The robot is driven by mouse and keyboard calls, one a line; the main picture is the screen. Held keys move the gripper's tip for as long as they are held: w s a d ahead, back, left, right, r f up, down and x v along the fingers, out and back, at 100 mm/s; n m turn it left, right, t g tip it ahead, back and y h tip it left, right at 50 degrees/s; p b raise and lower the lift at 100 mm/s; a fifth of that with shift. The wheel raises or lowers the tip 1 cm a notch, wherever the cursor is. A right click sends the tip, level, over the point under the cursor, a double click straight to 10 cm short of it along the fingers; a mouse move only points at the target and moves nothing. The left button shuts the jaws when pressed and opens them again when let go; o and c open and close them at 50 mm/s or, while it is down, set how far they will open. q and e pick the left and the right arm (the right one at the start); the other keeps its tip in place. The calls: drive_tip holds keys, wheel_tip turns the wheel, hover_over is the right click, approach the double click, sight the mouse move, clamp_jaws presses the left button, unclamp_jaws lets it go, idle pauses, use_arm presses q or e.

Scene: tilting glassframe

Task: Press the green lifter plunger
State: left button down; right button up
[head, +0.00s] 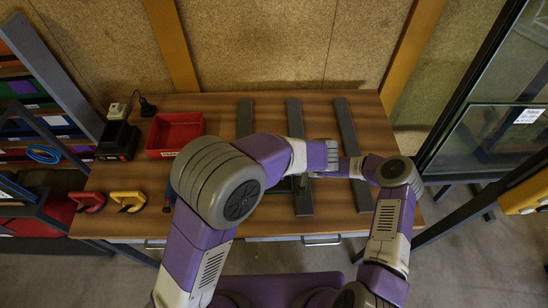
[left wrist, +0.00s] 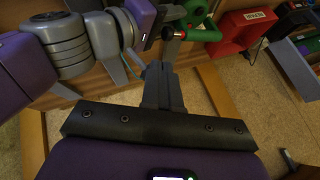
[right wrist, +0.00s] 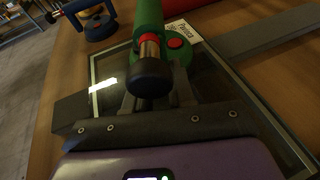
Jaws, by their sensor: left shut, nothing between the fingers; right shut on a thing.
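The green lifter (right wrist: 150,15) stands over a glass pane (right wrist: 110,75) in the right wrist view. Its plunger end has a black cap (right wrist: 151,76) with a red ring and a metal band behind it. My right gripper (right wrist: 160,95) is shut on the green lifter, with its fingers partly hidden behind the cap. In the left wrist view, the lifter's green handle (left wrist: 207,34) and black cap show beyond my left gripper (left wrist: 158,66). The left gripper is shut and empty, its tips near the cap; contact cannot be told. In the head view my arms hide most of the lifter.
A blue lifter (right wrist: 98,22) stands on the table beyond the glass. A red bin (head: 174,133), a black charger (head: 118,140) and red and yellow lifters (head: 128,200) are at the table's left. Grey bars (head: 346,135) lie across the table (head: 225,105).

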use_arm(q)
drive_tip(key=x, duration=1)
drive_tip(key=shift+w+a, duration=0.25)
drive_tip(key=shift+a, duration=0.6)
drive_tip(key=shift+w+a, duration=0.3)
drive_tip(key=shift+a, duration=0.5)
drive_tip(key=v, duration=1)
drive_tip(key=shift+s+d, duration=0.1)
drive_tip(key=shift+d, duration=0.1)
